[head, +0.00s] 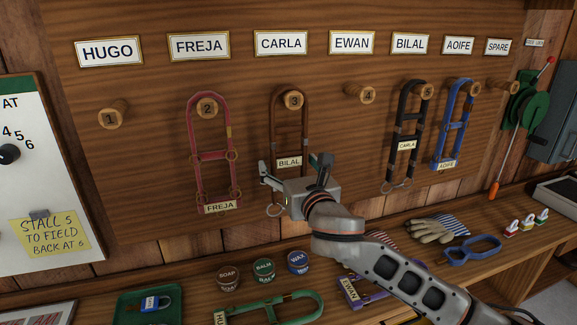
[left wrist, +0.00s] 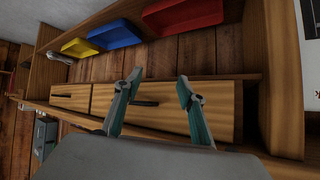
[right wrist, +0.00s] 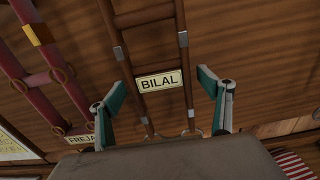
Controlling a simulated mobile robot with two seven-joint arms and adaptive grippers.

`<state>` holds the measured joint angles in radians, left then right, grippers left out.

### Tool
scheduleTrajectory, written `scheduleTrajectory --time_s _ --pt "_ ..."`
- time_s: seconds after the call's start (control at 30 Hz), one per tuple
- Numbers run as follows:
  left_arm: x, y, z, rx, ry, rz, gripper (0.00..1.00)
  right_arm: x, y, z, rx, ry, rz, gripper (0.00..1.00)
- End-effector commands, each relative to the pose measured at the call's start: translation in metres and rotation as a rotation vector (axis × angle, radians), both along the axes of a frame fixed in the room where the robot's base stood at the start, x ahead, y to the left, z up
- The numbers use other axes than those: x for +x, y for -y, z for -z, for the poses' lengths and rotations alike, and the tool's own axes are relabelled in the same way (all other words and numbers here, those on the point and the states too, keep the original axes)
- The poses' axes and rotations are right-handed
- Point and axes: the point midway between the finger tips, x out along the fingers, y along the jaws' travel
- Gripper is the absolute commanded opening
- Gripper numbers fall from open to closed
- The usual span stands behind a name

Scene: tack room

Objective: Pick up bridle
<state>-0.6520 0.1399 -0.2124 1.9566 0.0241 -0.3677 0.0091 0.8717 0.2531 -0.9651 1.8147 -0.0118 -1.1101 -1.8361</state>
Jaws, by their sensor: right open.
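A brown bridle (head: 273,120) hangs on peg 3 (head: 291,99), below the CARLA plate, and bears a BILAL tag. My right gripper (head: 294,165) is open in front of its lower part and hides some of it. In the right wrist view the open right fingers (right wrist: 163,95) stand either side of the brown bridle, with the BILAL tag (right wrist: 159,82) between them. I cannot tell whether they touch it. A black bridle (head: 401,115) tagged CARLA hangs on peg 5, below the BILAL plate. My left gripper (left wrist: 159,80) is open and empty, facing wooden drawers.
A red bridle (head: 192,130) and a blue bridle (head: 465,110) hang either side. Pegs 1 (head: 113,115) and 4 (head: 362,94) are bare. On the bench (head: 200,262) lie a green bridle (head: 318,300), a purple one (head: 362,297), tins and gloves (head: 428,231).

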Motion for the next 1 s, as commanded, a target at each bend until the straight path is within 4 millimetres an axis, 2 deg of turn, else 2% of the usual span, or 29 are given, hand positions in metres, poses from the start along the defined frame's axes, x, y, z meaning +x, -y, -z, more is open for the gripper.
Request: scheduleTrajectory --time_s 0.1,0.3,0.37,0.53,0.57,0.87,1.0 --pt "0.001 0.000 0.000 0.000 0.003 0.000 0.40 0.007 -0.002 0.000 0.000 0.001 0.001 0.78" --pt "0.004 0.000 -0.004 -0.001 0.010 0.000 0.40 0.007 -0.002 -0.001 0.001 0.001 0.000 0.78" --pt "0.004 0.000 -0.005 -0.002 0.012 0.000 0.40 0.007 -0.002 -0.001 0.001 0.001 0.000 0.66" --pt "0.005 0.000 -0.005 -0.002 0.013 0.000 0.40 0.007 -0.002 0.000 0.001 0.001 0.000 0.21" --pt "0.005 0.000 -0.005 -0.002 0.013 0.000 0.40 0.007 -0.002 0.000 0.001 0.001 0.000 0.19" --pt "0.004 0.000 -0.004 -0.001 0.009 0.000 0.40 0.007 -0.002 -0.004 0.002 0.004 0.000 0.19" --pt "0.004 0.000 -0.005 0.000 0.007 0.000 0.40 0.007 -0.002 -0.013 0.002 0.007 0.001 0.19"
